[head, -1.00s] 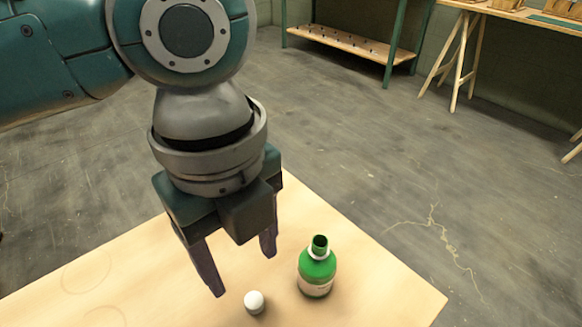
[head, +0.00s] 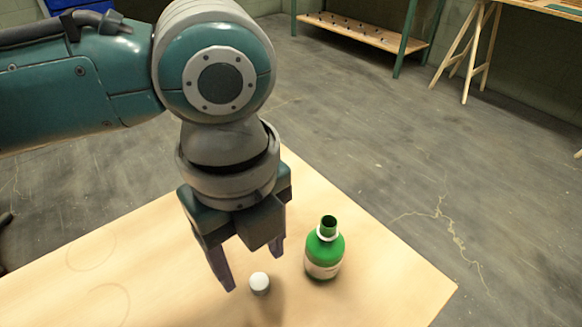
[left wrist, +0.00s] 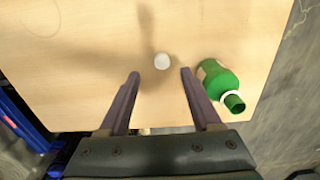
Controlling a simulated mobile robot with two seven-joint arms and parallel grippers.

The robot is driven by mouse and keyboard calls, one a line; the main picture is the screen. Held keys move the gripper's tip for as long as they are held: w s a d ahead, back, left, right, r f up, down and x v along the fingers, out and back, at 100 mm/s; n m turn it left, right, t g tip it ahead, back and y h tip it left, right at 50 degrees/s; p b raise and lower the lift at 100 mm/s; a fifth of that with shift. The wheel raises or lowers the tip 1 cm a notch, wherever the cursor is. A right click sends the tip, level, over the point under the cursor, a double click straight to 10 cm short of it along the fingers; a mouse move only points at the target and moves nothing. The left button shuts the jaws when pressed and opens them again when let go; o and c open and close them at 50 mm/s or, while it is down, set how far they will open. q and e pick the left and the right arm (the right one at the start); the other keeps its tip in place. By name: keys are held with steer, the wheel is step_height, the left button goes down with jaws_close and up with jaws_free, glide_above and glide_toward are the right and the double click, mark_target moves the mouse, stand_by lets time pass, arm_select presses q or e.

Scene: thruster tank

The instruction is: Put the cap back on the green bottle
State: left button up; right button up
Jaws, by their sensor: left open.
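The green bottle (head: 325,252) stands upright and uncapped on the wooden table, with an open neck, a white ring and a pale label. It also shows in the left wrist view (left wrist: 219,80), right of the fingers. The white cap (head: 260,283) rests on the table to the left of the bottle. In the left wrist view the cap (left wrist: 162,61) lies between the lines of the two fingers, beyond their tips. My left gripper (head: 252,264) is open and empty, pointing down above the table by the cap. My right gripper is not in view.
The wooden table (head: 390,290) is bare around the cap and bottle, with faint ring marks at left. Its right edge lies not far from the bottle. A green-framed shelf (head: 365,32) and a trestle bench (head: 480,45) stand far back on the grey floor.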

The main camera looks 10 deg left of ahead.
mark_target(258, 282)
arm_select(q)
step_height(258, 282, down, 5)
steer(key=shift+w+d+f+b, duration=0.1)
steer(key=shift+f+b, duration=0.05)
steer(key=shift+b, duration=0.9)
steer(key=shift+c, duration=0.2)
jaws_close()
